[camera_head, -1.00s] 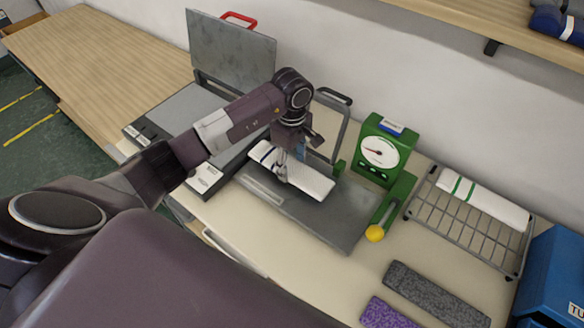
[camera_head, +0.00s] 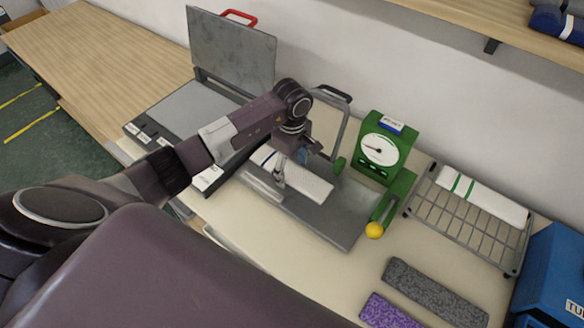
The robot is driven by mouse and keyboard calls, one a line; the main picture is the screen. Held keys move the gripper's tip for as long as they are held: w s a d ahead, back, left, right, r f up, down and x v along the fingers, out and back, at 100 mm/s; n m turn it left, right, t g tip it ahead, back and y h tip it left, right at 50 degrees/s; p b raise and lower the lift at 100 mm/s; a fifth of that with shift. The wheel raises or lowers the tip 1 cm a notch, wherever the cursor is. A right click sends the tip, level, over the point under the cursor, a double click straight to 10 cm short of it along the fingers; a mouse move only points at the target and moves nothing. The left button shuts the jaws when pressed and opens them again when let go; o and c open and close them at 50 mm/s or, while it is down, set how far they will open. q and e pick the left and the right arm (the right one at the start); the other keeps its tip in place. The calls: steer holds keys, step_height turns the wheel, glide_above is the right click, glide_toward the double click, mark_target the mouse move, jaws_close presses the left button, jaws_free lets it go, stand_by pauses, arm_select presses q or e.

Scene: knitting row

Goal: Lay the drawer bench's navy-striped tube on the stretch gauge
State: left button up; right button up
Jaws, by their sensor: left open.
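The navy-striped tube (camera_head: 312,184) is white and lies flat on the grey plate of the stretch gauge (camera_head: 346,218). Its striped left end is partly hidden by my left gripper (camera_head: 280,176). The gripper is open, with its fingers over the left half of the tube; I cannot tell whether they touch it. The gauge has a green dial housing (camera_head: 383,150) behind the plate and a lever with a yellow knob (camera_head: 374,230) at its right. My right gripper is not in view.
A press with a raised grey lid (camera_head: 230,50) stands at the left. A wire rack (camera_head: 470,236) holds a green-striped white tube (camera_head: 482,196). A grey piece (camera_head: 435,292) and a purple piece (camera_head: 388,312) lie in front. A blue box (camera_head: 556,272) stands at the right edge.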

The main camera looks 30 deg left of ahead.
mark_target(292, 172)
arm_select(q)
steer(key=shift+r, duration=0.1)
steer(key=shift+r, duration=0.2)
step_height(292, 172, up, 12)
steer(key=b, duration=0.4)
steer(key=shift+f, duration=0.15)
